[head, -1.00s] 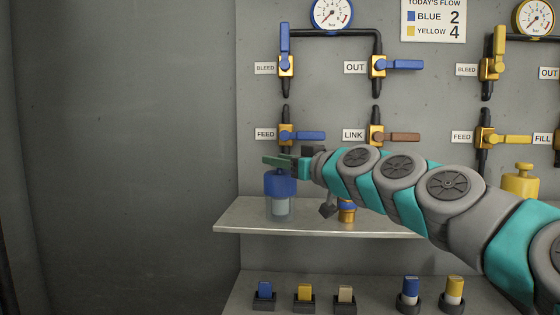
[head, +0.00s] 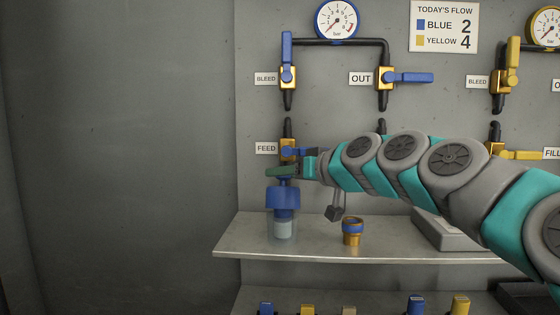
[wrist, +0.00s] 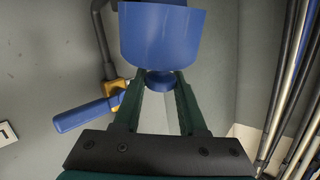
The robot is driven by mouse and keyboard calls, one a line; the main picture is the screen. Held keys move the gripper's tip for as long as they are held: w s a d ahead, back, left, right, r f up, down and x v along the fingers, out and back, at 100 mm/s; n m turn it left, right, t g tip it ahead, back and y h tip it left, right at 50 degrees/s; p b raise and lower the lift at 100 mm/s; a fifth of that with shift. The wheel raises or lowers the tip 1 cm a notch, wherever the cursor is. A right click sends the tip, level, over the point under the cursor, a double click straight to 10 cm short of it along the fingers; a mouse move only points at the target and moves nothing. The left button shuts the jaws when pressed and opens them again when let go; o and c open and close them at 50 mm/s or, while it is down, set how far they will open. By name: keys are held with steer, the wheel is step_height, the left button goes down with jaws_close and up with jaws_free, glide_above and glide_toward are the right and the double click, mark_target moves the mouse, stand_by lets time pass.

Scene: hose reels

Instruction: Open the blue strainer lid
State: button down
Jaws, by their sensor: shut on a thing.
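The blue strainer lid (head: 283,198) is at the left end of the shelf, upright over the pale clear strainer cup (head: 284,230). A narrower blue part (head: 284,214) shows between the lid's lower edge and the cup. I cannot tell whether the lid is fully clear of it. My gripper (head: 282,171) is above the lid, shut on its knob. In the wrist view my gripper (wrist: 160,85) has both fingers against the round blue knob (wrist: 160,79), with the lid (wrist: 162,38) beyond it.
The metal shelf (head: 320,246) also bears a blue and gold fitting (head: 352,232) and a grey box (head: 445,232). Behind my gripper is the FEED valve (head: 288,145), partly hidden. Colored blocks stand along a lower ledge. The wall area to the left is free.

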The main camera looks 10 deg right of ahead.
steer(key=w+d+f+m+g+p, duration=0.1)
steer(key=w+m+g+p, duration=0.3)
steer(key=p, duration=0.6)
steer(key=shift+w+d+g, duration=0.4)
steer(key=shift+w+g, duration=0.45)
steer(key=shift+g, duration=0.05)
steer(key=shift+f, duration=0.1)
steer(key=shift+c, duration=2.3)
jaws_free()
steer(key=shift+r, duration=0.2)
steer(key=v, duration=0.7)
steer(key=shift+s+d+r+b, duration=0.15)
steer(key=shift+s+d+b, duration=0.1)
steer(key=shift+b, duration=0.1)
